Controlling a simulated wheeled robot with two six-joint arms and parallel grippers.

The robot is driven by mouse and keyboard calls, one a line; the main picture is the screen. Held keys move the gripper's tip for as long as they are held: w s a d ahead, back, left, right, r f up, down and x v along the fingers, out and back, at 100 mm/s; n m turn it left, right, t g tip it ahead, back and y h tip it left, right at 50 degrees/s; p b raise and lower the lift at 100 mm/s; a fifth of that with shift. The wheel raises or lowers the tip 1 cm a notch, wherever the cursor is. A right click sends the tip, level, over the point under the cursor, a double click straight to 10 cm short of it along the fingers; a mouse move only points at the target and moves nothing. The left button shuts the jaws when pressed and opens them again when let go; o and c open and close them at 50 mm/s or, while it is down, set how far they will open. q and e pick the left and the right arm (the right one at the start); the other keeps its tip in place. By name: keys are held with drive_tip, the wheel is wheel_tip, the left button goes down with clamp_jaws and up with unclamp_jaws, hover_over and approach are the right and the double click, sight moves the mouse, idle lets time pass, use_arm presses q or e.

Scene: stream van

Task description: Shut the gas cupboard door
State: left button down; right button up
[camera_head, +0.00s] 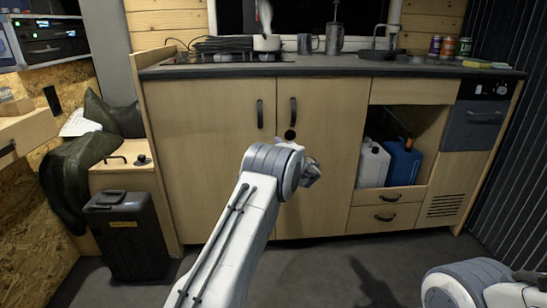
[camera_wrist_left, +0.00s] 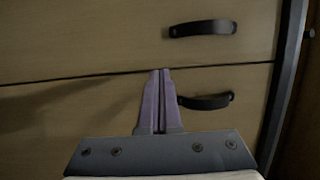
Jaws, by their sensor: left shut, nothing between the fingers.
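Two pale wooden cupboard doors stand side by side under the counter, a left door (camera_head: 205,165) and a right door (camera_head: 325,150). Each has a black upright handle, one on the left door (camera_head: 260,114) and one on the right door (camera_head: 293,112). Both doors look flush with the front; no label shows which is the gas cupboard. My left gripper (camera_head: 312,172) is in front of the right door, mostly hidden behind its wrist. In the left wrist view its fingers (camera_wrist_left: 160,73) are together and empty, near the seam and a handle (camera_wrist_left: 206,101). Contact cannot be told.
The counter (camera_head: 400,67) above carries a kettle, mugs and cans. An open bay at right holds a white canister (camera_head: 373,163) and a blue canister (camera_head: 403,162). A black bin (camera_head: 127,235) stands at the left. The floor in front is clear. My right arm is at lower right.

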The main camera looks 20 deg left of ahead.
use_arm(q)
drive_tip(key=s+d+f+n+g+h+p, duration=0.1)
drive_tip(key=s+d+g+h, duration=0.35)
drive_tip(key=s+d, duration=1.05)
drive_tip(key=s+d+f+g+h+p, duration=0.15)
drive_tip(key=s+d+g+h, duration=0.35)
drive_tip(key=s, duration=1.8)
drive_tip(key=s+d+n+g+h+p, duration=0.1)
drive_tip(key=s+d+g+h, duration=0.3)
drive_tip(key=s+d, duration=1.15)
drive_tip(key=s+a+r+p, duration=0.1)
drive_tip(key=s+r+p, duration=0.1)
drive_tip(key=r+p, duration=1.7)
drive_tip(key=s+a+r+p, duration=0.2)
drive_tip(key=r+p, duration=1.7)
drive_tip(key=shift+a, duration=0.25)
use_arm(e)
wheel_tip(320, 180, up, 41)
drive_tip(key=shift+s, duration=0.15)
use_arm(q)
drive_tip(key=shift+r+t, duration=0.1)
drive_tip(key=shift+t, duration=0.15)
use_arm(e)
drive_tip(key=shift+a, duration=0.1)
